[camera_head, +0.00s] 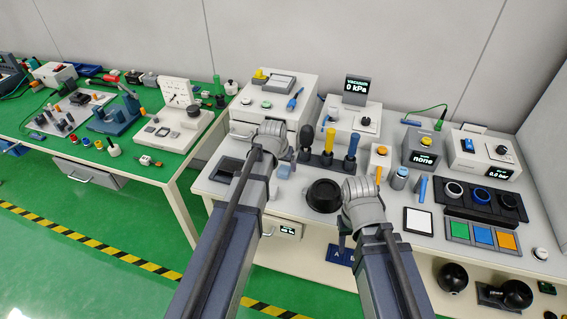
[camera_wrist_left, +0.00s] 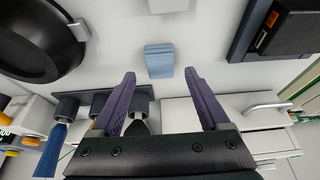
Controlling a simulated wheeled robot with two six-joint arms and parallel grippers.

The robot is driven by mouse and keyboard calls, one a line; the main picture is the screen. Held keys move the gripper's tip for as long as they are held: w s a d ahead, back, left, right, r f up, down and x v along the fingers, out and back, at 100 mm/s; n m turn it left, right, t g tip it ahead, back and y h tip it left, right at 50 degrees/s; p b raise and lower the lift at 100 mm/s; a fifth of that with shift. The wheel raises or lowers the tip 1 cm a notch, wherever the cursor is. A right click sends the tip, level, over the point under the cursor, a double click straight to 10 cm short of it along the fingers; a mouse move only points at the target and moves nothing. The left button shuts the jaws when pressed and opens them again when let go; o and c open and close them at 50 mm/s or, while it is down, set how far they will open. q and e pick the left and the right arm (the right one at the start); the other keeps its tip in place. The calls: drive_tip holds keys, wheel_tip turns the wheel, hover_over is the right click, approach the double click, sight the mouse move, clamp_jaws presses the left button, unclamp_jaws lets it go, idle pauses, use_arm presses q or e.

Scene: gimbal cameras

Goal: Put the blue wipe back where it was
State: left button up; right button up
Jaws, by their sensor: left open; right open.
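The blue wipe appears to be the small light-blue folded piece (camera_wrist_left: 159,60) on the white worktop in the left wrist view. In the head view it shows as a small pale-blue patch (camera_head: 284,171) just right of my left wrist. My left gripper (camera_wrist_left: 159,76) is open and empty, its two purple fingers spread on either side of the wipe's line and apart from it. In the head view my left gripper (camera_head: 270,138) has its fingers hidden by the wrist. My right gripper (camera_head: 364,205) is over the front of the worktop, its fingers mostly hidden.
A black round dish (camera_head: 323,196) lies between my arms. A holder with upright tools (camera_head: 327,158) stands behind it. A white drawer cabinet (camera_head: 277,97) is at the back left, a dark tray (camera_head: 225,169) left of my left arm. A white pad (camera_head: 418,220) lies right.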

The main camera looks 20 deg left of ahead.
use_arm(q)
drive_tip(key=p+v, duration=0.7)
drive_tip(key=v, duration=0.2)
drive_tip(key=s+d+m+g, duration=0.1)
drive_tip(key=s+d+g, duration=0.1)
drive_tip(key=s+d, duration=0.4)
drive_tip(key=s+d+f+m+g+y, duration=0.1)
drive_tip(key=s+d+m+g, duration=0.1)
drive_tip(key=s+d, duration=0.5)
drive_tip(key=s+g, duration=0.1)
drive_tip(key=s, duration=0.5)
drive_tip(key=shift+d+f+y, duration=0.25)
drive_tip(key=shift+y, duration=0.05)
